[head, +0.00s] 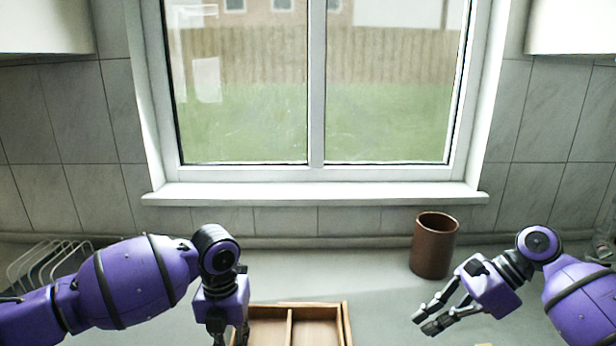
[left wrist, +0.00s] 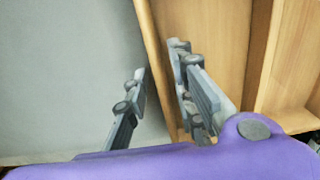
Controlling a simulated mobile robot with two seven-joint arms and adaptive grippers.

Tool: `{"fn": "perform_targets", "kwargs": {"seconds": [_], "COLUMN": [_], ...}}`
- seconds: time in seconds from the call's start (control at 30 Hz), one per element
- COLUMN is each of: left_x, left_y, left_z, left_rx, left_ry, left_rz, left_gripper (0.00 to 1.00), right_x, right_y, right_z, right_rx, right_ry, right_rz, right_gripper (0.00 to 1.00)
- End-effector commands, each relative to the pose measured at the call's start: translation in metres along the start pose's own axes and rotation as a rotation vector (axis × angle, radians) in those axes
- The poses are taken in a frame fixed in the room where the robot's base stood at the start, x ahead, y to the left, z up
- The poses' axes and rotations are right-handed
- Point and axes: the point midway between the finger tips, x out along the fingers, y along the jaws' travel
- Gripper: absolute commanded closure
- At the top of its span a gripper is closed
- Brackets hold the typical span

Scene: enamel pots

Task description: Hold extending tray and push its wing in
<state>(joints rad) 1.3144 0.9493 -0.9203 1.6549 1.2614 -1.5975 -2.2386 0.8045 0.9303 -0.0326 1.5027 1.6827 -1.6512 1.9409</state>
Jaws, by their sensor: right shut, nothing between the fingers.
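The wooden extending tray (head: 290,306) lies on the counter at the bottom middle of the head view, its near part cut off by the frame. A divider runs inside it, and a second narrow wooden edge (head: 347,322) runs along its right side; I cannot tell how far the wing is out. My left gripper is at the tray's left side, pointing down. In the left wrist view its fingers (left wrist: 160,80) are apart, one on each side of the tray's side wall (left wrist: 153,45); contact is unclear. My right gripper (head: 424,325) is shut and empty, right of the tray and apart from it.
A brown cylindrical pot (head: 434,247) stands behind my right gripper. A white wire rack (head: 45,268) is at the far left. A small pale wooden piece (head: 485,344) barely shows at the bottom edge. The counter between tray and pot is clear. A window is behind.

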Motion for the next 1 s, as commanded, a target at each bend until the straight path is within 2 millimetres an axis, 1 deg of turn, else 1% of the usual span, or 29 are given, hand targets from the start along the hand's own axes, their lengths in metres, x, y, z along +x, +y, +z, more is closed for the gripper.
{"fn": "perform_targets", "kwargs": {"seconds": [0.47,1.0], "left_x": [-0.002,-0.039], "left_y": [0.000,-0.001], "left_z": [0.000,0.000], "left_rx": [0.001,0.001], "left_ry": [0.000,-0.003], "left_rz": [0.000,-0.001], "left_gripper": [0.77,0.77], "right_x": [-0.002,-0.039], "right_y": [0.000,-0.005], "right_z": [0.002,0.039], "right_rx": [-0.002,-0.040], "right_ry": [0.000,-0.001], "right_rz": [-0.002,-0.041], "right_gripper": [1.00,1.00]}}
